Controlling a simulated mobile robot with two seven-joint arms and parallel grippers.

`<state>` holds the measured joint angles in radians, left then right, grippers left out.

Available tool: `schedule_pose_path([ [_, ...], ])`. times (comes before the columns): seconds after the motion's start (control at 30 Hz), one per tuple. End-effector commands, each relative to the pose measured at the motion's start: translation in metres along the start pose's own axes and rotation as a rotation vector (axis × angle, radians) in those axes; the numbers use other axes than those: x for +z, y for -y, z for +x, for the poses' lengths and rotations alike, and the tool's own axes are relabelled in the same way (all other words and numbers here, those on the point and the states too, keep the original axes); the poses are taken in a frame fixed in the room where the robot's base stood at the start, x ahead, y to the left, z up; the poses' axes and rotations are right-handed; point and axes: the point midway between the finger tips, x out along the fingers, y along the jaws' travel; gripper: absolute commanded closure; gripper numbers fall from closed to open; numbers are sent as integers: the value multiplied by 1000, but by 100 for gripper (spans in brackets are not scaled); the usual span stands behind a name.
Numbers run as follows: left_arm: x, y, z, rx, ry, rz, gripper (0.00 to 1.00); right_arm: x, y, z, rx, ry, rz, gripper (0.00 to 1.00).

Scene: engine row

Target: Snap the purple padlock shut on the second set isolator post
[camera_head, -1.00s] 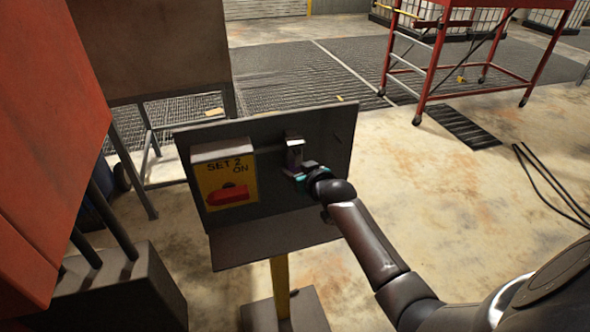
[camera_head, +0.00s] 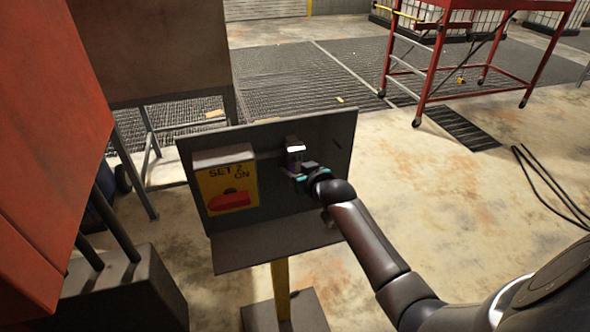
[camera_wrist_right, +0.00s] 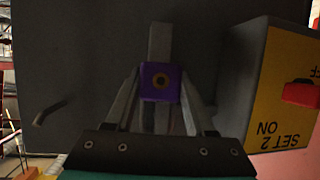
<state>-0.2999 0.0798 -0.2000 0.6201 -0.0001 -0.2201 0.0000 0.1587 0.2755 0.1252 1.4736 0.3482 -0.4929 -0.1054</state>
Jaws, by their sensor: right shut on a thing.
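The purple padlock (camera_wrist_right: 160,82) has a round brass-coloured centre and faces the right wrist camera. My right gripper (camera_wrist_right: 160,98) is shut on it, one finger on each side. In the head view the padlock (camera_head: 293,162) is a small dark purple patch, partly hidden by my right gripper (camera_head: 300,173). A grey upright piece (camera_wrist_right: 160,38), at the isolator post, shows above the padlock. I cannot tell whether the shackle is closed or around the post. The yellow SET 2 isolator box (camera_head: 228,190), marked ON with a red handle, is left of the gripper. My left gripper is not in view.
A dark metal panel (camera_head: 335,135) on a yellow stand (camera_head: 281,285) backs the isolator, with a ledge (camera_head: 275,245) below. A red machine body (camera_head: 45,150) is close on the left. A red wheeled frame (camera_head: 430,75) stands farther back.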

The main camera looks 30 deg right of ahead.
Motion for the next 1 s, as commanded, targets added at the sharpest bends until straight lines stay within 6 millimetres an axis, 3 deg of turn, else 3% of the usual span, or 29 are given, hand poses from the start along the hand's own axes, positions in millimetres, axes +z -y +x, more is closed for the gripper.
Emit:
schedule_pose_path([
  [0.4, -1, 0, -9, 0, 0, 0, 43, -12, 0, -4, 0, -5, 0, 100],
  [1.0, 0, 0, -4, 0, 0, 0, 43, -1, 0, 0, 0, -2, 0, 100],
])
